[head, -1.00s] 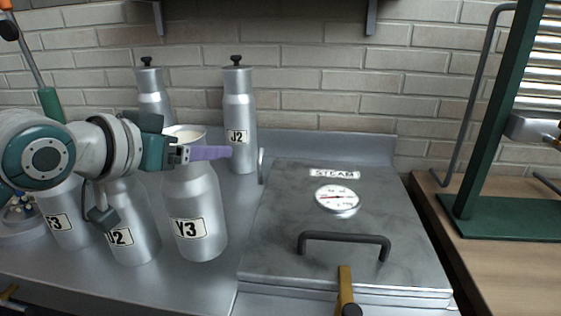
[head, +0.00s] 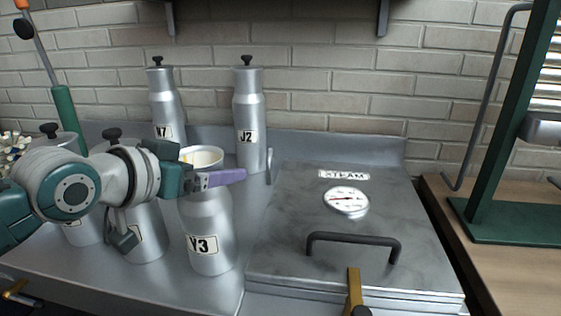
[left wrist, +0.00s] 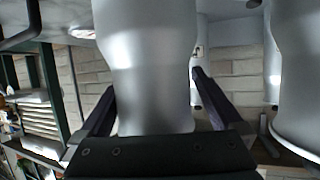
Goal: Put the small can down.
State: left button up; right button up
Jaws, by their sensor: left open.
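The small can labelled Y3 (head: 208,228) is silver and open-topped, with something pale inside its rim. It stands upright on the metal bench (head: 180,291), apparently resting on it. My left gripper (head: 222,179) is open at the can's neck, just below the rim. One purple finger shows in front of the can in the head view. In the left wrist view the can (left wrist: 152,70) fills the space between the two dark purple fingers (left wrist: 155,100), which do not visibly press on it. My right gripper is not in view.
Can J2 (head: 248,110) and can N7 (head: 164,100) stand behind. Other cans with black knobs stand at the left, partly hidden by my arm. A steam box (head: 280,235) with a dark handle (head: 352,240) is close on the right. Bench in front of Y3 is clear.

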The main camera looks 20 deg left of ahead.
pick_arm(q)
jog(key=d+f+p+v, duration=0.1)
jog(key=p+v, duration=0.1)
jog(key=v, duration=0.8)
jog(key=s+d+f+g, duration=0.4)
jog(key=s+g, duration=0.1)
jog(key=s, duration=0.4)
jog(key=s+d+f+m+g, duration=0.1)
jog(key=s+d+f+g, duration=0.3)
jog(key=s, duration=0.6)
jog(key=shift+d+f+g+y, duration=0.25)
jog(key=shift+d+g+y, duration=0.15)
jog(key=shift+d, duration=0.1)
